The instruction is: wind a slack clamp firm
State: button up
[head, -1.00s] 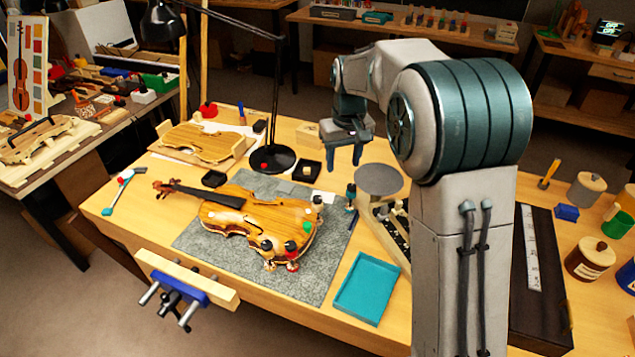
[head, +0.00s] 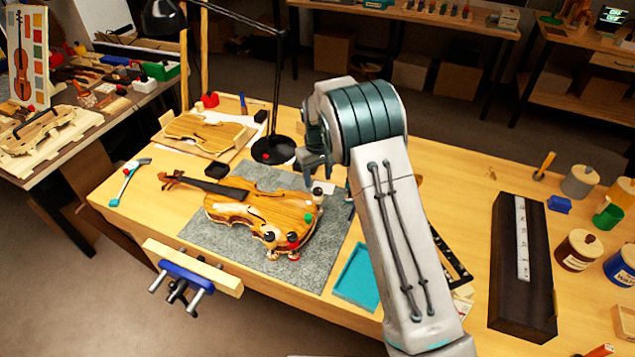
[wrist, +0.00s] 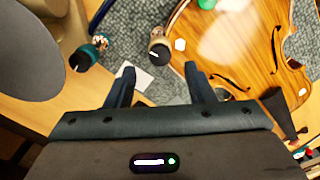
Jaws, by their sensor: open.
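The violin (head: 250,208) lies on a grey mat with small clamps at its edge. Two clamps, one dark-topped (head: 269,238) and one with red (head: 292,241), stand at its near edge. A pale clamp with a dark top (head: 317,194) stands at its right end. My gripper (head: 314,174) is open and empty above that end. In the wrist view a pale clamp (wrist: 159,47) is beyond and between my open fingertips (wrist: 158,76), beside the violin's edge (wrist: 185,35). I cannot tell which clamp is slack.
The lamp base (head: 270,150) stands behind the violin. A teal tray (head: 357,277) lies at the mat's right, partly behind my arm. A grey disc (wrist: 35,50) is left of my gripper in the wrist view. A vise (head: 185,275) is at the front edge.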

aim_at(318, 190)
jog(key=shift+f+p, duration=0.35)
jog(key=shift+f, duration=1.8)
jog(key=c, duration=1)
jog(key=shift+f+m+b, duration=0.15)
jog(key=shift+m+b, duration=0.85)
jog(key=shift+b, duration=0.05)
jog(key=m+b, duration=0.2)
jog(key=m, duration=0.1)
jog(key=shift+m, duration=0.3)
jog(key=m+b, duration=0.1)
jog(key=m, duration=0.2)
jog(key=shift+m+b, duration=0.3)
jog(key=shift+b, duration=0.1)
jog(key=shift+r+m+b, duration=0.2)
jog(key=shift+m+b, duration=0.2)
jog(key=shift+m, duration=1.5)
